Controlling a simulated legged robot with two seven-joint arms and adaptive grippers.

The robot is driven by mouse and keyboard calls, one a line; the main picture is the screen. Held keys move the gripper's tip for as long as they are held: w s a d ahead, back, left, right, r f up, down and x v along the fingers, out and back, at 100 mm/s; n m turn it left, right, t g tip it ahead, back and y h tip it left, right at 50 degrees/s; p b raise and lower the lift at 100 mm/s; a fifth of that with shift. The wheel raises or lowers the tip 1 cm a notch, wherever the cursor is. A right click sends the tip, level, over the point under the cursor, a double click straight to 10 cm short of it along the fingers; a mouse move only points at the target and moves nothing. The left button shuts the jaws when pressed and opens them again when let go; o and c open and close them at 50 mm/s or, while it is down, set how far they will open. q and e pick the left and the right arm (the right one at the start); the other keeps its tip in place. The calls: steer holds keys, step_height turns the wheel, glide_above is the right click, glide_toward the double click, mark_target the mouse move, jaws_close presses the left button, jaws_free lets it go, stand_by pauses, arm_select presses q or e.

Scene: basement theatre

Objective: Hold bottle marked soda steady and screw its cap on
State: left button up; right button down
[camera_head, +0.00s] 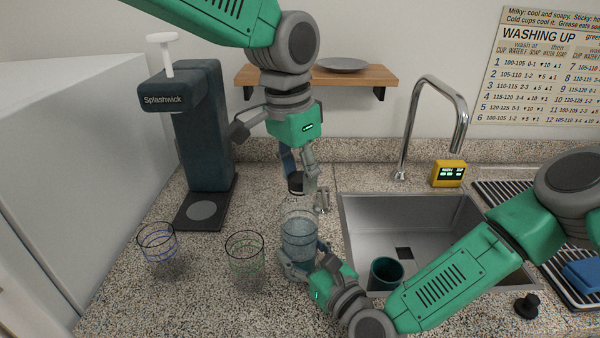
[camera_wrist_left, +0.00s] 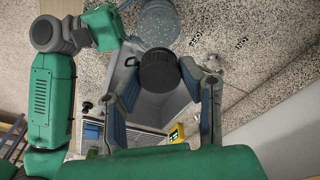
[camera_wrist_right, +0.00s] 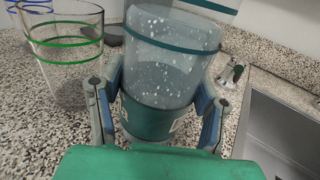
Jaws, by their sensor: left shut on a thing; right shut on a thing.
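The soda bottle (camera_head: 298,235) is clear, with bubbles and a teal band, and stands upright on the counter left of the sink. My right gripper (camera_head: 305,258) is shut around its lower part, on the teal band in the right wrist view (camera_wrist_right: 150,118). My left gripper (camera_head: 299,182) is shut on the dark round cap (camera_wrist_left: 159,70), above the bottle. In the head view the cap (camera_head: 296,184) looks a little above the bottle's top, apart from it. The bottle's lettering is mostly hidden by the fingers.
A glass with green rings (camera_head: 245,258) and one with blue rings (camera_head: 158,246) stand left of the bottle. The Splashwick dispenser (camera_head: 203,130) is behind them. The sink (camera_head: 430,215) with a tap (camera_head: 405,150) and teal cup (camera_head: 386,273) lies right. A wooden shelf (camera_head: 375,75) is behind.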

arm_select(q)
steer(key=m, duration=0.4)
steer(key=shift+w+m+g, duration=0.1)
steer(key=shift+m+g, duration=0.2)
steer(key=shift+m, duration=0.1)
steer(key=m+g, duration=0.1)
steer(key=m, duration=0.6)
steer(key=shift+w+a, duration=0.1)
steer(key=m, duration=0.4)
steer(key=shift+m, duration=0.4)
steer(key=m, duration=0.4)
steer(key=shift+m+g+y, duration=0.3)
steer(key=shift+y, duration=0.1)
steer(key=m, duration=0.7)
steer(key=shift+d+y, duration=0.2)
steer(key=shift+y, duration=0.2)
steer(key=m, duration=0.7)
steer(key=shift+d+y, duration=0.1)
steer(key=shift+y, duration=0.2)
steer(key=o, duration=0.7)
